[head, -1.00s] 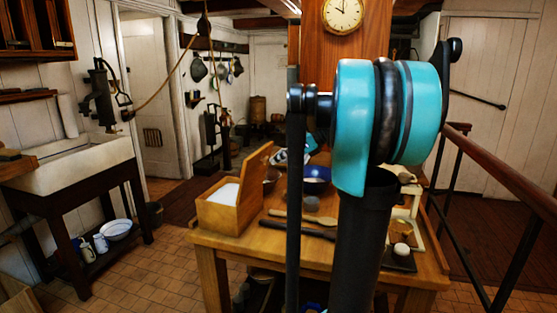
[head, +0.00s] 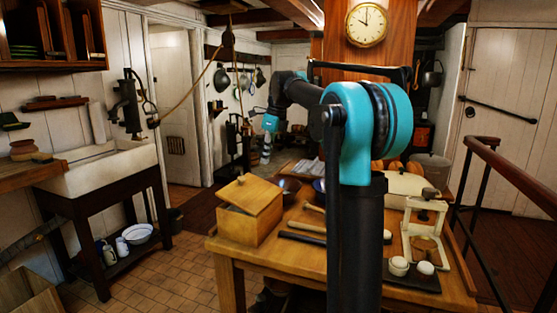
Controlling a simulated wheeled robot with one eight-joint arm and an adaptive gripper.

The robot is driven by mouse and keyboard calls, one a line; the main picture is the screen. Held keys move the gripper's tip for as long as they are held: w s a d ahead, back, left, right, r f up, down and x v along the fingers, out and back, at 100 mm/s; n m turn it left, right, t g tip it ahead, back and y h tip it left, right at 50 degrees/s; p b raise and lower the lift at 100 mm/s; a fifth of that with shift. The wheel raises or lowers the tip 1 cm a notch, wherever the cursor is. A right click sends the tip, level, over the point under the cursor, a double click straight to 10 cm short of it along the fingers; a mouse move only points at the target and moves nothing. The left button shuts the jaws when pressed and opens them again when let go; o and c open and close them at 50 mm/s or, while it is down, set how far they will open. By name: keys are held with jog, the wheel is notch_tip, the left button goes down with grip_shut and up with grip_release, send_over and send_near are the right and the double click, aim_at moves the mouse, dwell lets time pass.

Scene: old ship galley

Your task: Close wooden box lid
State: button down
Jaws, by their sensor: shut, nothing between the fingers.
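The wooden box (head: 243,228) stands on the left part of the wooden table in the head view. My gripper (head: 265,158) points down at the end of my arm, above and beyond the box, and looks apart from the lid. It is shut and empty; its fingers are small and partly blurred against the background.
The table (head: 228,251) also holds a rolling pin (head: 308,226), dark bowls (head: 290,188), white cups (head: 398,266) and a white stand (head: 427,222). A sink (head: 98,166) stands left. A wooden railing (head: 513,172) runs along the right.

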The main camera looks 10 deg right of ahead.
aim_at(234, 182)
jog(key=shift+g+h, duration=0.6)
jog(key=shift+h, duration=0.2)
jog(key=w+a+f, duration=0.2)
jog(key=a+f, duration=0.1)
jog(key=w+a+f, duration=0.3)
jog(key=a, duration=0.1)
jog(key=w+a+f, duration=0.2)
jog(key=a+f, duration=0.1)
jog(key=a, duration=0.1)
jog(key=shift+w+a+f, duration=0.15)
jog(key=shift+w+f, duration=0.05)
jog(key=shift+w, duration=0.05)
jog(key=shift+w+a+f, duration=0.1)
jog(key=shift+a+f, duration=0.1)
jog(key=shift+f, duration=0.3)
jog(key=shift+w+a+f, duration=0.1)
jog(key=shift+a+f, duration=0.05)
jog(key=shift+f, duration=0.35)
jog(key=shift+w+f, duration=0.1)
